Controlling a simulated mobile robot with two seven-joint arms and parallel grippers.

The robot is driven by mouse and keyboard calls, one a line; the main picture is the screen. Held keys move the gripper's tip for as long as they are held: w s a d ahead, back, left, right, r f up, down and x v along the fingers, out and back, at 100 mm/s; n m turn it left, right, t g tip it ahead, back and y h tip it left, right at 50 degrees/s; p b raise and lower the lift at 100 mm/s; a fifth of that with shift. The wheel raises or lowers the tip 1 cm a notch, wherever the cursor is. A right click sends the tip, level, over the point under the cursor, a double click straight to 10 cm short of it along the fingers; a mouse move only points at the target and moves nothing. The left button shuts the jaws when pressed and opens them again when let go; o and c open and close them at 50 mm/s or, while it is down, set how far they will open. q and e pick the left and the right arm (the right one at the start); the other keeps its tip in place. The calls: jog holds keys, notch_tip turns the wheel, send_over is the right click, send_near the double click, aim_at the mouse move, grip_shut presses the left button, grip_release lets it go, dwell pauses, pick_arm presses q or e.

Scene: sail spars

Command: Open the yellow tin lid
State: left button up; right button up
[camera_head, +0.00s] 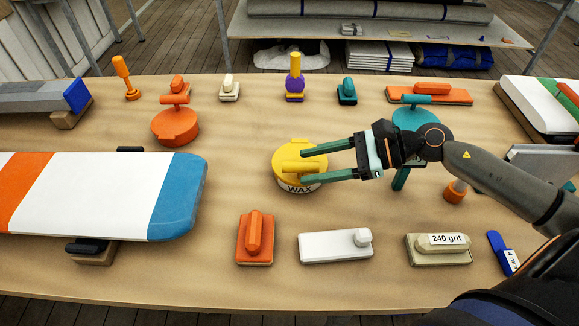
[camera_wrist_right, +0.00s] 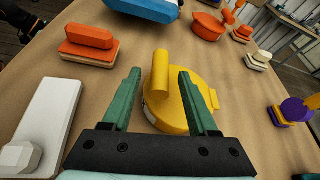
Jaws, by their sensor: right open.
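The yellow tin lid (camera_head: 291,153) sits on a round white tin labelled WAX (camera_head: 299,187) in the middle of the bench. It has a raised bar handle (camera_head: 299,166) on top. My right gripper (camera_head: 303,165) reaches in from the right and is open, its two green fingers spread on either side of the handle. In the right wrist view the lid (camera_wrist_right: 176,112) and its handle (camera_wrist_right: 161,75) show between the open fingers (camera_wrist_right: 160,82), with nothing gripped. Whether the fingers touch the lid is hard to tell. My left gripper is not in view.
The bench (camera_head: 240,115) is clear just left of the tin. An orange tin (camera_head: 175,127) stands at back left, a teal tin (camera_head: 415,117) behind my right arm. Orange (camera_head: 255,240), white (camera_head: 325,247) and 240 grit (camera_head: 425,255) blocks lie in front. A striped board (camera_head: 120,195) fills the left.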

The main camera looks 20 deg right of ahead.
aim_at(289, 169)
jog(key=shift+p+x, duration=0.5)
jog(key=shift+x, duration=2.15)
grip_shut()
